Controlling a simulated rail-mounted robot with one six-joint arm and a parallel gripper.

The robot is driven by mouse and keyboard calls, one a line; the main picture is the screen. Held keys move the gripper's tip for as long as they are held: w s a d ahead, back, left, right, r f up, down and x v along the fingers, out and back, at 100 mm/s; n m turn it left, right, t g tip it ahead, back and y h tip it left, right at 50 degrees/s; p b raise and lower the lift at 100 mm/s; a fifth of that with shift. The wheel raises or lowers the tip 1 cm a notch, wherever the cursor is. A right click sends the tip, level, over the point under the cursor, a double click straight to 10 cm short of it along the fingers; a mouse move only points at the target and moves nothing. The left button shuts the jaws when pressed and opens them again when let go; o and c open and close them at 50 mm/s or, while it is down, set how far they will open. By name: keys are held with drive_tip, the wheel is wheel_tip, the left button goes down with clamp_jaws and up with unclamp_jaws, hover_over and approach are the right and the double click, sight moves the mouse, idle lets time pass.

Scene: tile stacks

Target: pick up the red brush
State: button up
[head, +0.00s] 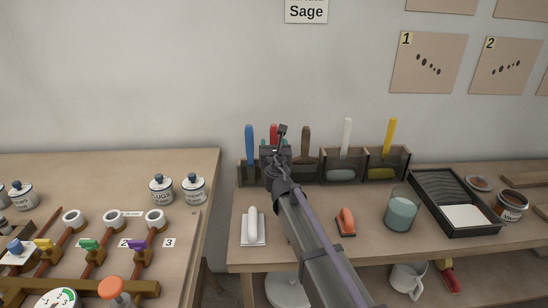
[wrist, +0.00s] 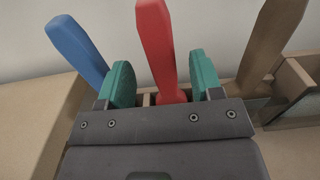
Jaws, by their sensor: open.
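The red brush (head: 274,130) stands handle-up in a wooden holder (head: 402,176) at the back of the right-hand workbench, mostly hidden behind my arm in the head view. In the wrist view its red handle (wrist: 157,50) rises between my two green fingertips. My gripper (wrist: 162,82) is open, with one finger on each side of the red handle and a visible gap on both sides. The brush's lower end is hidden behind the gripper body. My gripper also shows in the head view (head: 277,140).
A blue-handled brush (wrist: 76,45) stands close left and a brown-handled one (wrist: 270,40) close right. White (head: 346,136) and yellow (head: 390,135) handles stand farther right. A white-handled trowel (head: 253,228), an orange-handled tool (head: 346,221), a glass (head: 401,212) and a black tray (head: 445,190) occupy the bench.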

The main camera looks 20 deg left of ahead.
drive_tip(key=x, duration=0.5)
drive_tip(key=shift+w, duration=0.15)
drive_tip(key=c, duration=1)
drive_tip(key=shift+r, duration=0.1)
